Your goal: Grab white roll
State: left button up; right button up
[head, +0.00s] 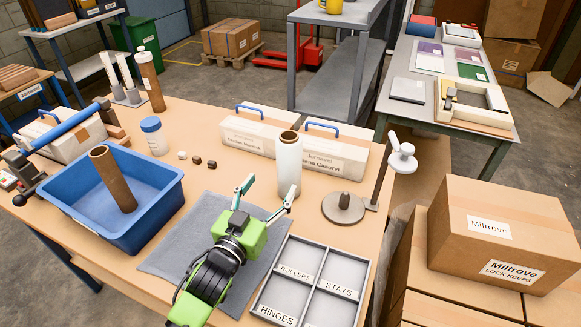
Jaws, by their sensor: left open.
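The white roll (289,168) stands upright on the wooden table, with a brown core showing at its top. My left gripper (265,186) is open and empty, in front of the roll and slightly to its left. Its right fingertip shows close to the roll's lower part; I cannot tell whether it touches. The fingers are not around the roll. My right gripper is not in view.
A grey sectioned tray (313,280) lies front right, and a round-based stand (343,207) is right of the roll. White boxes (333,150) with blue handles stand behind. A blue bin (165,205) with a brown tube (113,178) is left. The grey mat (190,238) is mostly clear.

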aim_at(283, 167)
pick_arm(q)
jog(key=x, duration=0.6)
jog(key=shift+p, duration=0.3)
jog(key=shift+w+d+r, duration=0.1)
jog(key=shift+w+d, duration=0.1)
jog(key=shift+w, duration=0.1)
jog(key=shift+p+x, duration=0.6)
jog(key=shift+x, duration=1.75)
jog(key=shift+s+d, duration=0.1)
jog(key=shift+d, duration=0.05)
jog(key=c, duration=1.6)
jog(key=shift+c, duration=0.4)
